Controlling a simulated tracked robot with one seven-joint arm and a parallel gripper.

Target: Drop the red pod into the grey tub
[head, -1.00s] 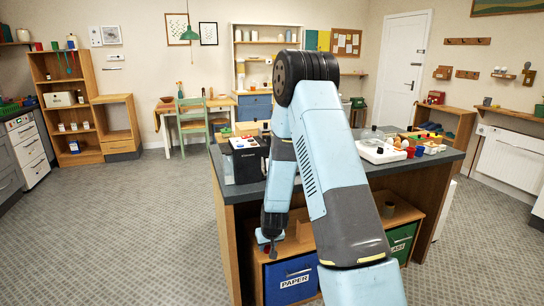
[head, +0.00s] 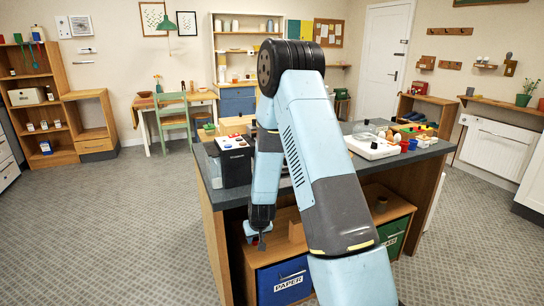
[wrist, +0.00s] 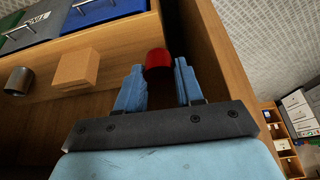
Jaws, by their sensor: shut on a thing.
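My gripper (wrist: 160,72) is shut on the red pod (wrist: 158,58), which sits between the blue fingertips in the wrist view. In the head view my gripper (head: 261,240) hangs at the left end of the shelf under the dark counter, and the pod cannot be made out there. A dark grey cylinder (wrist: 18,80), apparently the grey tub, stands on the wooden shelf beyond a tan block in the wrist view. It also shows in the head view (head: 381,204), right of my arm. Its inside is not clearly visible.
The tan block (wrist: 78,68) stands between my gripper and the grey cylinder. A wooden side panel (wrist: 205,50) is close to the fingers. A blue PAPER bin (head: 284,283) and a green GLASS bin (head: 393,238) sit below the shelf. The counter (head: 215,192) overhangs it.

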